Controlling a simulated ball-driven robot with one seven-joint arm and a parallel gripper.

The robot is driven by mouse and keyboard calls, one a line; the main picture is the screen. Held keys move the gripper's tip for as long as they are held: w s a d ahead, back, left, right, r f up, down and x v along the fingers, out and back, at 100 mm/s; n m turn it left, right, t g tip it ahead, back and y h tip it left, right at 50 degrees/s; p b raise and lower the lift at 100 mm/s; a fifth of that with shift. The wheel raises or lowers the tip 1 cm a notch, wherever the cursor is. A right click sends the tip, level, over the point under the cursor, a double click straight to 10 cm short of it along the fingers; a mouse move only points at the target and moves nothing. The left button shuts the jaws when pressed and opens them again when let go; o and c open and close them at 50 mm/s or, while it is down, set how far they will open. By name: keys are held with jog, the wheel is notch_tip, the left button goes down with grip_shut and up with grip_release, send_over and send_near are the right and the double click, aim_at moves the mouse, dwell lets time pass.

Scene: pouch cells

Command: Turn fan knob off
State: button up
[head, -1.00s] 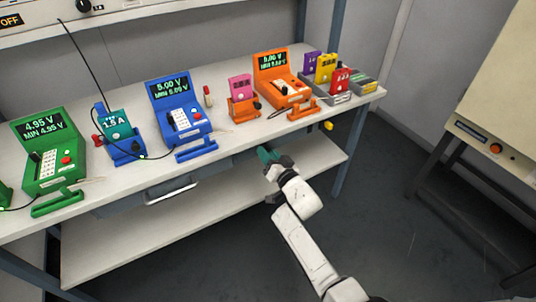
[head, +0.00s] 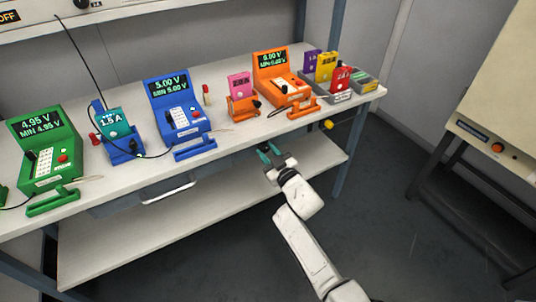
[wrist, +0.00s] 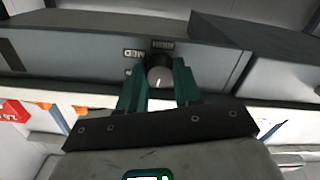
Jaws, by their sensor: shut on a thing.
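The fan knob (wrist: 158,76) is a small round dark-and-grey dial with a white pointer mark, on a grey panel under the bench's front edge. A label reading MED (wrist: 134,55), upside down, is beside it, and other labels are partly hidden by the fingers. My gripper (wrist: 160,84) has its two green fingers on either side of the knob, shut on it. In the head view my gripper (head: 270,150) is at the bench's front edge, and the knob is hidden there.
Green (head: 47,150), blue (head: 178,112) and orange (head: 279,80) meters stand on the white bench (head: 225,128) above my gripper. A drawer handle (head: 168,193) is to the left. A beige cabinet (head: 500,90) stands at the right. The floor between is clear.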

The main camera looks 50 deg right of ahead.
jog(key=shift+n, duration=1)
jog(key=o, duration=1)
jog(key=shift+o, duration=0.2)
jog(key=v, duration=1.1)
jog(key=shift+p, duration=0.3)
jog(key=shift+r, duration=0.1)
